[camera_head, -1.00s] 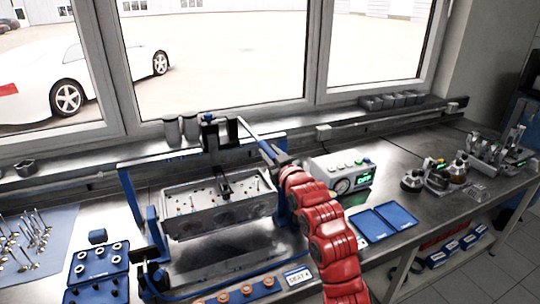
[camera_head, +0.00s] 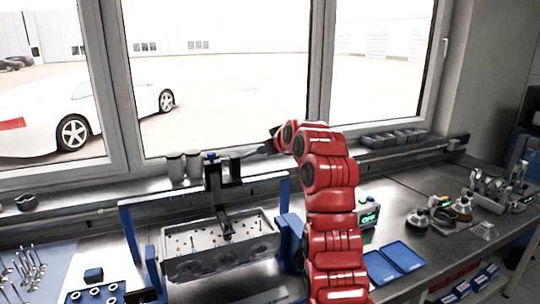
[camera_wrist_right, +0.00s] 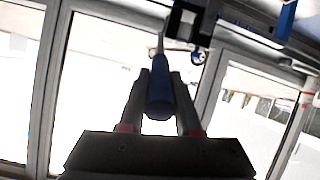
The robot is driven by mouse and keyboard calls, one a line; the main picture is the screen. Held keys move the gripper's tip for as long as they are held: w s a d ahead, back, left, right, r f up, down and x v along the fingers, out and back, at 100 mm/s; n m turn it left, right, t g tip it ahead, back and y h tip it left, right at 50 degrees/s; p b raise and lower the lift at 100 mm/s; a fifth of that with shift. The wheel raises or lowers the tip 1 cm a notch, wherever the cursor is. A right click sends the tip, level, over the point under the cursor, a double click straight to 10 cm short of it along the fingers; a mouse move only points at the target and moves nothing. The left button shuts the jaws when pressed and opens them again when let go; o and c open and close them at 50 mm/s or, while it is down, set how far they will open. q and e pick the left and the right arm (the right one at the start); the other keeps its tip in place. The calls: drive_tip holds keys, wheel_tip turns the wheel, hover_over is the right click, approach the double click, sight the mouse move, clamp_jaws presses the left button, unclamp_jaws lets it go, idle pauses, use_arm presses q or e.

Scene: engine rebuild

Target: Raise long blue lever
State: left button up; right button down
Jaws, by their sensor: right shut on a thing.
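The long lever's blue handle (camera_wrist_right: 160,98) lies between the two fingers of my right gripper (camera_wrist_right: 158,76) in the right wrist view. The gripper is shut on it. A thin rod runs from the handle toward a black bracket. In the head view my right gripper (camera_head: 266,148) is raised at window-sill height, right of the black press head (camera_head: 213,172) over the engine head. There the blue handle is mostly hidden by the gripper, and the lever rises slightly toward the right. My left gripper is out of view.
The grey cylinder head (camera_head: 220,245) sits in a blue frame (camera_head: 131,235) below the press. Two grey cups (camera_head: 176,168) stand on the sill behind. A display box (camera_head: 369,217) and blue trays (camera_head: 402,256) are right of my arm. The window is close behind the bench.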

drive_tip(key=shift+w+a+r+g+p, duration=0.15)
drive_tip(key=shift+w+r+p, duration=0.1)
drive_tip(key=shift+r+p, duration=0.25)
drive_tip(key=shift+w+d+r+g+p, duration=0.1)
drive_tip(key=shift+w+r+g+p, duration=0.1)
drive_tip(key=shift+r+p, duration=0.25)
drive_tip(key=r+p, duration=0.1)
drive_tip(key=w+r+g+p, duration=0.1)
drive_tip(key=p, duration=0.1)
drive_tip(key=shift+w+a+h, duration=0.15)
drive_tip(key=shift+a+h, duration=0.15)
drive_tip(key=shift+w+p, duration=0.15)
drive_tip(key=shift+p, duration=0.25)
drive_tip(key=shift+a, duration=0.1)
drive_tip(key=c, duration=0.8)
unclamp_jaws()
drive_tip(key=shift+c, duration=0.2)
drive_tip(key=shift+o, duration=1.2)
drive_tip(key=shift+r, duration=0.1)
